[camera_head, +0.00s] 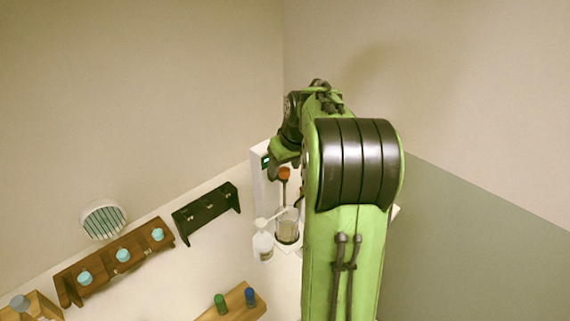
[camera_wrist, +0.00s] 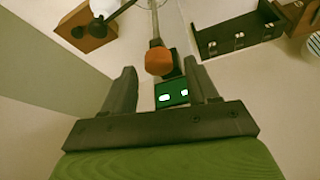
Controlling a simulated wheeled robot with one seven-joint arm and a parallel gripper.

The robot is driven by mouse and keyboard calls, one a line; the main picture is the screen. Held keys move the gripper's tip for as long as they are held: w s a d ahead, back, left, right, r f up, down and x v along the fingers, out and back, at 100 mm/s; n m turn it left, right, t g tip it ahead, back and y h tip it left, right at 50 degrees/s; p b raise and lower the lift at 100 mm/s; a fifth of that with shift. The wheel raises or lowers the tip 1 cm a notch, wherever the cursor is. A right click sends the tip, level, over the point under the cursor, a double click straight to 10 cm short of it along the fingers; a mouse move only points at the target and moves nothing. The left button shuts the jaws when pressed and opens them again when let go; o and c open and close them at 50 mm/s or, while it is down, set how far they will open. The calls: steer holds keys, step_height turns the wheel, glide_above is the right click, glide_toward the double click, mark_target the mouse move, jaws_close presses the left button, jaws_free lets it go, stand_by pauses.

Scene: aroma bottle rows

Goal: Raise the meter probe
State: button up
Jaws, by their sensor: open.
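The meter probe has an orange cap (camera_head: 284,174) on a thin stem that runs down toward a clear beaker (camera_head: 288,232). The white meter (camera_head: 257,178) with a small green display stands behind it; the display (camera_wrist: 172,93) also shows in the wrist view. My gripper (camera_wrist: 160,68) is open, its two dark fingers on either side of the orange cap (camera_wrist: 158,62) as seen in the wrist view, with gaps on both sides. I cannot tell how far the cap lies between them in depth. In the head view my arm hides part of the meter and the fingers.
A white pump bottle (camera_head: 262,243) stands just left of the beaker. A dark rack (camera_head: 207,213), a brown rack (camera_head: 115,260) with cyan-capped bottles and a wooden holder (camera_head: 235,303) with green and blue caps stand further left. White tabletop between them is clear.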

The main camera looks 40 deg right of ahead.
steer(key=p+v, duration=0.3)
steer(key=v, duration=1.2)
steer(key=shift+s+r+p, duration=0.25)
steer(key=shift+r+p, duration=0.05)
steer(key=shift+p, duration=0.05)
steer(key=s+a+f+n+t, duration=0.1)
steer(key=s+a+f, duration=0.15)
steer(key=a, duration=0.85)
steer(key=s+a+f+n, duration=0.1)
steer(key=s+a, duration=0.3)
steer(key=a, duration=0.6)
steer(key=s+a+f+y+b, duration=0.1)
steer(key=s+a+f, duration=0.2)
steer(key=s+f, duration=0.2)
steer(key=s, duration=0.3)
steer(key=shift+a+f+n, duration=0.2)
steer(key=shift+a+n, duration=0.1)
steer(key=shift+a, duration=0.05)
